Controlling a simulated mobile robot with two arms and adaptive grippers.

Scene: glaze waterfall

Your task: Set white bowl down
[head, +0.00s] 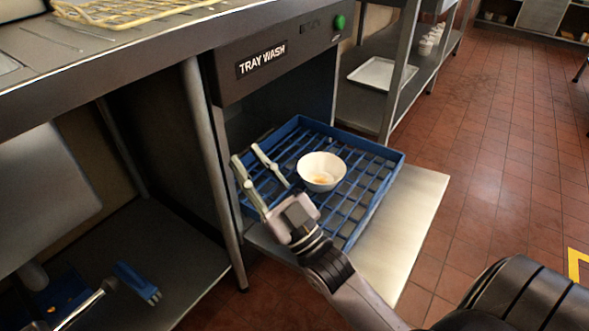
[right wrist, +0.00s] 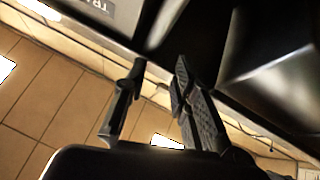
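The white bowl (head: 321,171) sits upright on the blue rack (head: 392,166), with an orange-yellow patch inside it. My right gripper (head: 246,153) is open, with its two pale fingers apart over the left part of the rack. It is to the left of the bowl, apart from it in the picture, and nothing shows between the fingers. In the right wrist view, the open dark fingers (right wrist: 157,82) also have nothing held between them, and the bowl is not seen there. My left gripper is not in view.
The rack rests on a pale metal shelf (head: 418,215) below the "TRAY WASH" panel (head: 262,62). A table leg (head: 213,165) stands close left of the gripper. A white tray (head: 381,75) lies on a shelf behind. Open tiled floor (head: 505,160) is at right.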

